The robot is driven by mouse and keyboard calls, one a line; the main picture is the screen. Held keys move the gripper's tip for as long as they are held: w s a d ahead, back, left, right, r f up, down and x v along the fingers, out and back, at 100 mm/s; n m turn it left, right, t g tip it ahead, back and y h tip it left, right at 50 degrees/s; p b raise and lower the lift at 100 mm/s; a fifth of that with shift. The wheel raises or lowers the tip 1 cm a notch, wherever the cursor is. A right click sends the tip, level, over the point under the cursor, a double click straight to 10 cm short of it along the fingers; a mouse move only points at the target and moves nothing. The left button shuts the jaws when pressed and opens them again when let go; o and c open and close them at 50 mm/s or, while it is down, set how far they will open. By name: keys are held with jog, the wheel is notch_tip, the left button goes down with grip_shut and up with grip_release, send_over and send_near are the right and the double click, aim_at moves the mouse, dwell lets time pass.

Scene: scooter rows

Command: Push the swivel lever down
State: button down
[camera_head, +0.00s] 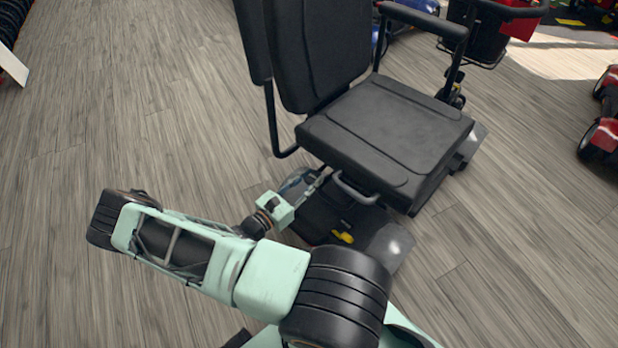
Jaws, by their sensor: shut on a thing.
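The black scooter seat (390,125) stands turned in the middle of the head view. The swivel lever (318,181) seems to be the thin grey bar under its near left edge, small and partly hidden. My gripper (302,186) is at the end of my mint-green arm, low beside the seat's underside. Its dark fingers are small in the picture and look closed on the lever's outer end. The exact contact and the lever's tilt are hard to make out.
A grey loop handle (355,190) sits under the seat's front edge, with the scooter's dark base (325,215) and a yellow part (343,237) below. An armrest (424,20) rises behind. Red scooters (604,135) stand at right. Wooden floor (130,110) is clear at left.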

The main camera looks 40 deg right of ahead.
jog(key=shift+f, duration=0.8)
jog(key=c, duration=1.8)
grip_release()
jog(key=shift+f, duration=0.1)
jog(key=shift+o, duration=1.1)
jog(key=shift+r, duration=0.25)
jog(key=shift+a, duration=0.15)
jog(key=s+a, duration=0.1)
jog(key=a, duration=1)
jog(key=shift+s+a, duration=0.25)
